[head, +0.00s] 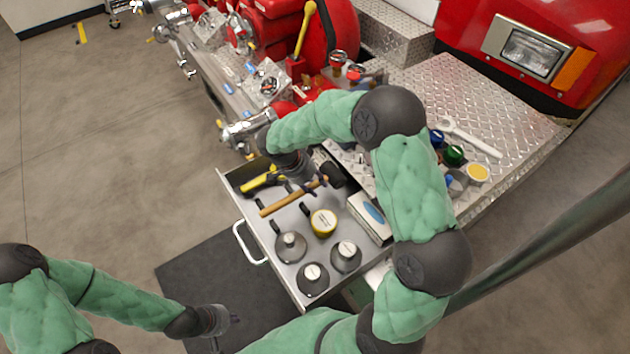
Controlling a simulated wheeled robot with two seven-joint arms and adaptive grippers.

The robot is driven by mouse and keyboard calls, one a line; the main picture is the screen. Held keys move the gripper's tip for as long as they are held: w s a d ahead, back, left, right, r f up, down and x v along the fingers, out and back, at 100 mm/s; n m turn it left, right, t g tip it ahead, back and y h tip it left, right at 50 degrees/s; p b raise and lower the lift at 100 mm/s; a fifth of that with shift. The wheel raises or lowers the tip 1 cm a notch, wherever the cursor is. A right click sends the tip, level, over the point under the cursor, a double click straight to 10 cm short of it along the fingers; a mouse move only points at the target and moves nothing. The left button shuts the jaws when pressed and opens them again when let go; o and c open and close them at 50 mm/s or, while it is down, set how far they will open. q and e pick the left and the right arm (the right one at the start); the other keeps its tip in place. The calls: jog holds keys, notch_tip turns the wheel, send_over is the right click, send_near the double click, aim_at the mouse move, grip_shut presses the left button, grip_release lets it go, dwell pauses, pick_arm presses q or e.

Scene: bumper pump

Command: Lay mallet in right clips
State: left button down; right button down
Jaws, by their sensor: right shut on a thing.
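The mallet (281,204) has a wooden handle and a black head at its right end. It is over the back part of the open drawer (262,237). My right gripper (311,186) reaches down from above and is shut on the mallet's handle near the head. Small dark clips (305,209) stand near the handle; I cannot tell whether the handle touches them. My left gripper (232,321) is low at the left, away from the drawer, and its fingers are too small to read.
A yellow-handled tool (260,181) lies in the drawer's back left. A tissue-like box (370,216) stands right. The diamond-plate bumper (500,110) holds a wrench (468,137) and coloured caps (453,154).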

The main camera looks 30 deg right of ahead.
notch_tip(320, 180, down, 3)
jog(key=shift+f+b, duration=0.2)
jog(key=shift+b, duration=0.45)
notch_tip(320, 180, down, 3)
jog(key=b, duration=0.3)
jog(key=shift+w+f+b, duration=0.1)
jog(key=shift+f+b, duration=0.1)
jog(key=shift+b, duration=0.2)
jog(key=shift+a+b, duration=0.1)
jog(key=shift+b, duration=0.25)
jog(key=shift+f+b, duration=0.65)
jog(key=shift+b, duration=0.2)
